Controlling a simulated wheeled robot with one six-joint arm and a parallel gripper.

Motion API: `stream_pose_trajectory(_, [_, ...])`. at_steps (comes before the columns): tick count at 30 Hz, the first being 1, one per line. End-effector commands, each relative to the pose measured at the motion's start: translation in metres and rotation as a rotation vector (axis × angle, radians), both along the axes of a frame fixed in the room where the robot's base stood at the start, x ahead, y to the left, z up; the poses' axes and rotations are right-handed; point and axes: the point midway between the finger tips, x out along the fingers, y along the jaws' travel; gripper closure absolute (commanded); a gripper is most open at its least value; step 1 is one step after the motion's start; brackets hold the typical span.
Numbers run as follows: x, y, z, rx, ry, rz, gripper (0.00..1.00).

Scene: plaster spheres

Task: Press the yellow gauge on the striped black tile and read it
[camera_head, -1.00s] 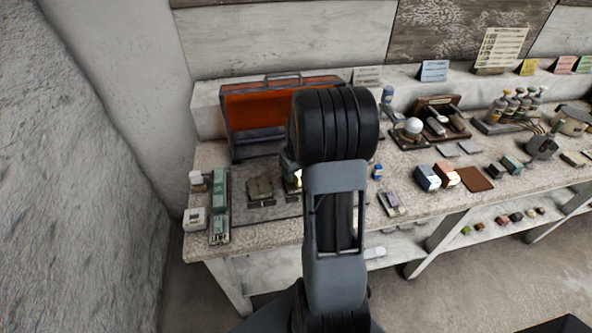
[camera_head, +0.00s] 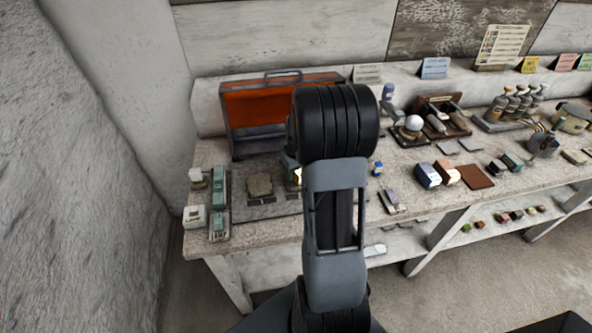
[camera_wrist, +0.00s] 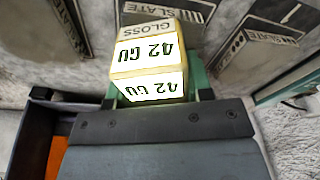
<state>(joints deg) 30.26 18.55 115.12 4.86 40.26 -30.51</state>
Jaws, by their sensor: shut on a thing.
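The yellow gauge (camera_wrist: 149,65) is held by my gripper (camera_wrist: 158,90) in the wrist view. Its pale faces carry the upside-down word GLOSS and lit digits that look like 42 GU. In the head view a small bright part of the gauge (camera_head: 297,177) shows beside my arm. A dark tile with stripes (camera_wrist: 192,9) lies beyond the gauge in the wrist view, partly hidden by it. Whether the gauge touches a tile cannot be told. My gripper's fingers (camera_head: 290,163) are mostly hidden behind my arm in the head view.
Dark tiles marked SLATE lie nearby, one at the right (camera_wrist: 255,45). An open orange case (camera_head: 270,105) stands behind. Green and white devices (camera_head: 219,190) stand at the bench's left end. A white ball on a stand (camera_head: 413,123) and small blocks are to the right.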

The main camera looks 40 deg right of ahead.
Motion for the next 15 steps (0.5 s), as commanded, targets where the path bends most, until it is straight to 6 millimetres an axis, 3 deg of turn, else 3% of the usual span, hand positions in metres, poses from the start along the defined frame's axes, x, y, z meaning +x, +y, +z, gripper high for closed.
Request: stream_pose_trajectory(15, [0.0001, 0.0, -0.0066, 0.0, 0.0, 0.0, 0.72])
